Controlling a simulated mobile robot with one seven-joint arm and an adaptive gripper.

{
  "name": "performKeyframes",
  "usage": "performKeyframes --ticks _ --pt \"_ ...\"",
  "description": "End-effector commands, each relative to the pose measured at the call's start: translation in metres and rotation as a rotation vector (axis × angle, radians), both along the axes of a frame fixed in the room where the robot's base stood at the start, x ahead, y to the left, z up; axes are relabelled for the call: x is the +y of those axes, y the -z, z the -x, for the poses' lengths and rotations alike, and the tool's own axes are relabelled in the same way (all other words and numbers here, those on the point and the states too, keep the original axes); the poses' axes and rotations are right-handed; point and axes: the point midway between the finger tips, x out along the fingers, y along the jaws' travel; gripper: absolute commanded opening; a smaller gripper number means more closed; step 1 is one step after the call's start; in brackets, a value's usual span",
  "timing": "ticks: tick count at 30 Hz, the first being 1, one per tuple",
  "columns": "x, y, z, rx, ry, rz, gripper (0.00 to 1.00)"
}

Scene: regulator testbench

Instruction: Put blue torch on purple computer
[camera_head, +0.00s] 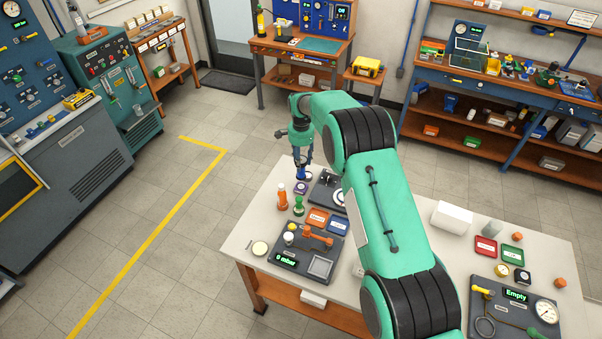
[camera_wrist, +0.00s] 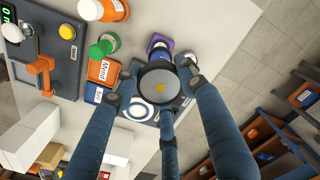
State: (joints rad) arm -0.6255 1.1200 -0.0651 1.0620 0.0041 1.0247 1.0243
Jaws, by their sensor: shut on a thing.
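My gripper (camera_head: 302,168) points down over the back left part of the white table. In the wrist view my gripper (camera_wrist: 162,95) has its blue fingers closed around a round dark-grey end with a yellow centre, which I take to be the blue torch (camera_wrist: 158,84) seen end-on. The purple computer (camera_head: 300,188) lies on the table, just below the gripper in the head view. In the wrist view the purple computer (camera_wrist: 159,42) shows partly, just beyond the torch's end. I cannot tell whether they touch.
An orange bottle (camera_head: 282,196) and a green item (camera_head: 299,205) stand close at the left. A dark device with a dial (camera_head: 326,188) is close at the right. The table's left edge is close.

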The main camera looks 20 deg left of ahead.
Motion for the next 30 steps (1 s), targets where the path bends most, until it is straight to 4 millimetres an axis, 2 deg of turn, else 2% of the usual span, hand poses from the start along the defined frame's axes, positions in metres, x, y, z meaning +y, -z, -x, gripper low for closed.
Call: performKeyframes --ticks 6,19,30 --pt "0.001 0.021 -0.001 -0.002 0.0 -0.001 0.0" --pt "0.0 0.027 0.0 -0.001 0.0 -0.001 0.0" --pt "0.0 0.059 0.0 -0.001 0.0 -0.001 0.0"
